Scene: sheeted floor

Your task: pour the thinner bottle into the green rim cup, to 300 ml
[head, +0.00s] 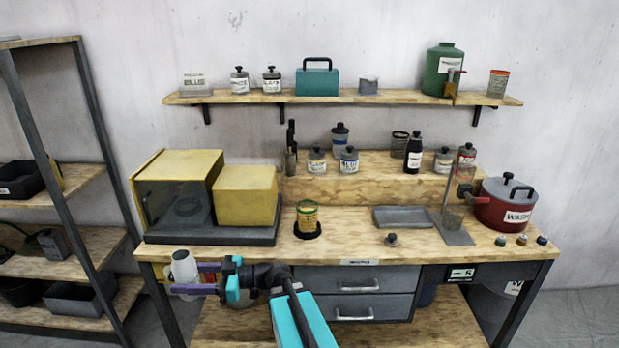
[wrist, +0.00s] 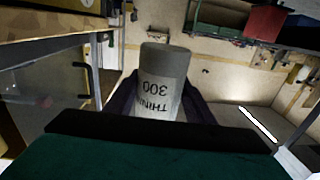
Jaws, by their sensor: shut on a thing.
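My gripper (head: 196,279) is shut on the thinner bottle (head: 184,268), a pale grey-white bottle held off the front left of the bench, slightly tilted in the head view. The lower part of the bottle is hidden by the fingers. The green rim cup (head: 307,217) stands upright on a round black base on the bench, to the right of my gripper and apart from it. It has a yellowish band; its fill level is too small to read.
A yellow cabinet and box (head: 246,196) stand behind my gripper on the bench's left. A grey tray (head: 402,217), a small dark knobbed piece (head: 391,240), and a red wash pot (head: 506,205) are to the right. The bench front around the cup is clear.

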